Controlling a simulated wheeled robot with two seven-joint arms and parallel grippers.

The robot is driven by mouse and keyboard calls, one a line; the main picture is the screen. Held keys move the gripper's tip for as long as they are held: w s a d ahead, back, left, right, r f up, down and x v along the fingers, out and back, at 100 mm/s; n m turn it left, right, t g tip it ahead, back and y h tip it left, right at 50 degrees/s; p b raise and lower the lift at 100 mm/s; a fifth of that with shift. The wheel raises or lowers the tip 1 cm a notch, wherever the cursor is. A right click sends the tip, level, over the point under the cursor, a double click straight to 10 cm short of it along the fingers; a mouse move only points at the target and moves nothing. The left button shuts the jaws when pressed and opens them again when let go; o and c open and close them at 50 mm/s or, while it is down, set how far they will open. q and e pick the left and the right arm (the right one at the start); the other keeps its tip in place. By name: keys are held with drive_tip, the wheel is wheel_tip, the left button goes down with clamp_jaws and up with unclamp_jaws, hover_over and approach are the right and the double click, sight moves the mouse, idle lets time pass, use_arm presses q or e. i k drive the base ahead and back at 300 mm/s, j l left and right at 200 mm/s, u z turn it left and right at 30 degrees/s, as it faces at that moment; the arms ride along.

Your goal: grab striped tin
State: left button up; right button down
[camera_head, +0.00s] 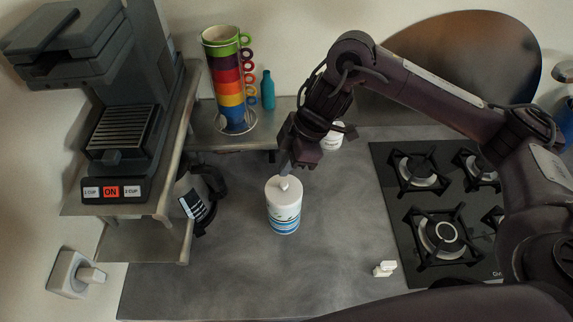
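A white tin with blue stripes low on its side (284,218) stands upright on the grey counter, in the middle of the view. It has a white lid with a small knob. My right gripper (287,168) comes down from the upper right, its tip close by the lid at the far side. The fingers overlap in this view, so I cannot tell whether they are apart or touch the tin. A second white container (332,139) stands behind, partly hidden by my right gripper. My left gripper is not in view.
A coffee machine (122,130) stands on a metal shelf at left, with a dark-handled jug (192,196) beneath. A stack of coloured cups (230,85) and a teal bottle (267,90) stand behind. A gas hob (425,205) is at right. A small white object (384,269) lies in front.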

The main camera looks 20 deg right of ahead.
sight(282, 221)
drive_tip(key=k, duration=1.5)
